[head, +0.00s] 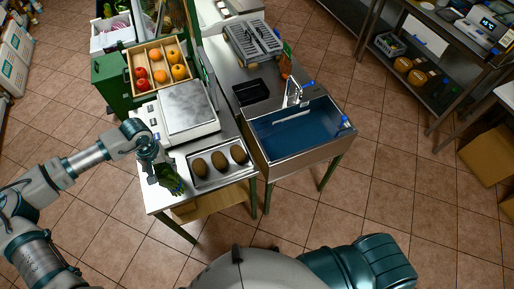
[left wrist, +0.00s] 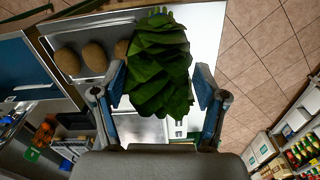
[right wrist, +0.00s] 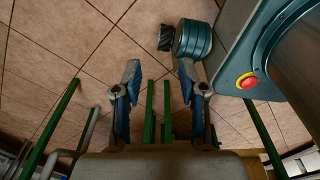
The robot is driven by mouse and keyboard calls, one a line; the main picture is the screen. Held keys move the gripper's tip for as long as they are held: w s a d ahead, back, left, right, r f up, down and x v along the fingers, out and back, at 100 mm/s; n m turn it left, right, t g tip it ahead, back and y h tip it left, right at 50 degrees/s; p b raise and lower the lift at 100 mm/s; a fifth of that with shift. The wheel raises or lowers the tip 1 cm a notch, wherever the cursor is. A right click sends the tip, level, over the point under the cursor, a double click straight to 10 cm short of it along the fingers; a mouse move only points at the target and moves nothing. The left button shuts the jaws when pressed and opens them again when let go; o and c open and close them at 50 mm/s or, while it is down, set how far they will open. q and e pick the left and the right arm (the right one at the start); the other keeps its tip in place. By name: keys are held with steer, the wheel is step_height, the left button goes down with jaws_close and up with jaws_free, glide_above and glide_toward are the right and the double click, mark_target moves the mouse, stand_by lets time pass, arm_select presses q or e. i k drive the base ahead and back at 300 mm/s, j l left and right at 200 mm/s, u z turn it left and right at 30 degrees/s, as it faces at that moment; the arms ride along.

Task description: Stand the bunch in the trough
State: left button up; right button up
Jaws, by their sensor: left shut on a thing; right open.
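The bunch is a dark green leafy bundle (head: 172,180). It also fills the upper middle of the left wrist view (left wrist: 160,70). My left gripper (head: 152,160) is shut on it, with one finger on each side, and holds it over the front left end of the steel counter. The trough (head: 297,148) is a steel basin with blue water, to the right of the bunch. Its edge shows at the left of the left wrist view (left wrist: 22,72). My right gripper (right wrist: 160,72) is open and empty above the floor, seen only in the right wrist view.
A metal tray (head: 205,185) with three brown oval items lies between the bunch and the trough. A tap (head: 293,92) stands at the trough's back edge. A scale (head: 187,107), a black tray (head: 250,92) and a fruit crate (head: 131,72) are farther back.

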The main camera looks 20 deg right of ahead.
mark_target(272, 156)
steer(key=i+j+z, duration=0.2)
steer(key=z, duration=0.3)
steer(key=i+j+z, duration=0.25)
steer(key=z, duration=0.25)
steer(key=i+j+z, duration=0.15)
steer(key=j+z, duration=0.2)
steer(key=z, duration=0.15)
steer(key=j+z, duration=0.35)
steer(key=z, duration=0.15)
steer(key=i+j, duration=0.05)
